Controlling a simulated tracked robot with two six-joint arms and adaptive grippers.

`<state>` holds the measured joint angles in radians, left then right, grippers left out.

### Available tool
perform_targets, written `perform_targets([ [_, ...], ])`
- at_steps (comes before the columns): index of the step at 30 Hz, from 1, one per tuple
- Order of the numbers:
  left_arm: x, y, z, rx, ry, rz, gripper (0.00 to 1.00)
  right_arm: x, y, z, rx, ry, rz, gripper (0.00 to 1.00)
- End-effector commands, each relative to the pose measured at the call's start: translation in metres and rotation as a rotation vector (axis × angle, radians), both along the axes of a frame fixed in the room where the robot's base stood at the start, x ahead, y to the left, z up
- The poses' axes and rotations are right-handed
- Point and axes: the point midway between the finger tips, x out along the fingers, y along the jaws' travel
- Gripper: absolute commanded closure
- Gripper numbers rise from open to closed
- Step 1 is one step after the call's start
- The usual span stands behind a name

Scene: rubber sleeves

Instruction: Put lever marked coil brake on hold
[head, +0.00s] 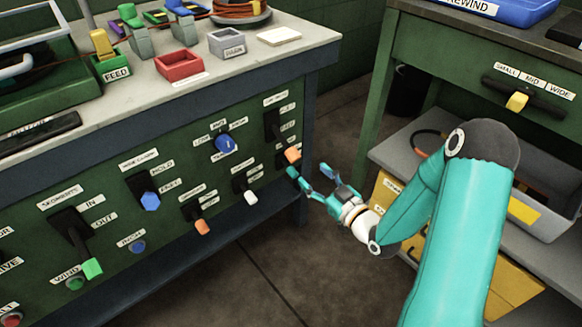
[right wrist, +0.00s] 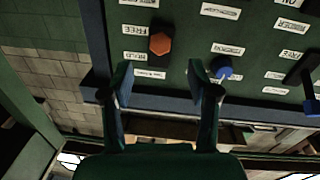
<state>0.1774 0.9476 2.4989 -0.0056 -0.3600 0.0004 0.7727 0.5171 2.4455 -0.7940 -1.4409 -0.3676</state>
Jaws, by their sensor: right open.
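A black lever with an orange knob (head: 292,155) is on the green panel near the bench's right corner post. It points down. Small plates surround it, too small to read surely, so I cannot confirm the coil brake marking. An orange knob (right wrist: 160,44) shows in the right wrist view beside two plates, perhaps the same lever. My right gripper (head: 311,172) is open and empty just right of the lever, fingers toward the panel. The wrist view shows the fingers (right wrist: 158,85) spread, with nothing between them. My left gripper is not in view.
Other controls on the panel include a blue-knobbed lever (head: 150,201), a blue dial (head: 226,144), a white-knobbed lever (head: 250,197) and another orange-knobbed lever (head: 202,226). A red tray (head: 180,67) sits on the bench top. Floor in front is clear.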

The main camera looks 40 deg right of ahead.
Motion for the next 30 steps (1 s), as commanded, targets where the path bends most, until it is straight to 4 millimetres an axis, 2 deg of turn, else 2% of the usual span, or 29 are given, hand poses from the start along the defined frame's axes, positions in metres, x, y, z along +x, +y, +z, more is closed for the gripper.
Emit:
perform_targets([
  [1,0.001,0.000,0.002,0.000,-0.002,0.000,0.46,0.013,0.002,0.003,-0.002,-0.003,0.005,0.40],
  [6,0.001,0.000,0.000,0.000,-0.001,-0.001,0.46,0.048,0.002,0.002,-0.002,-0.003,0.003,0.40],
  [12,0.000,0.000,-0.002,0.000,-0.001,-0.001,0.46,0.078,0.002,0.002,-0.001,-0.001,0.003,0.40],
  [18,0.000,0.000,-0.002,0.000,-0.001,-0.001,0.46,0.090,0.003,0.001,0.001,0.001,0.003,0.40],
  [26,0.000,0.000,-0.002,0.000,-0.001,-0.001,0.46,0.091,0.003,0.002,0.001,0.001,0.002,0.40],
  [30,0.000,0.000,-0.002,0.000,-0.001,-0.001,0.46,0.091,0.003,0.002,0.001,0.001,0.002,0.62],
])
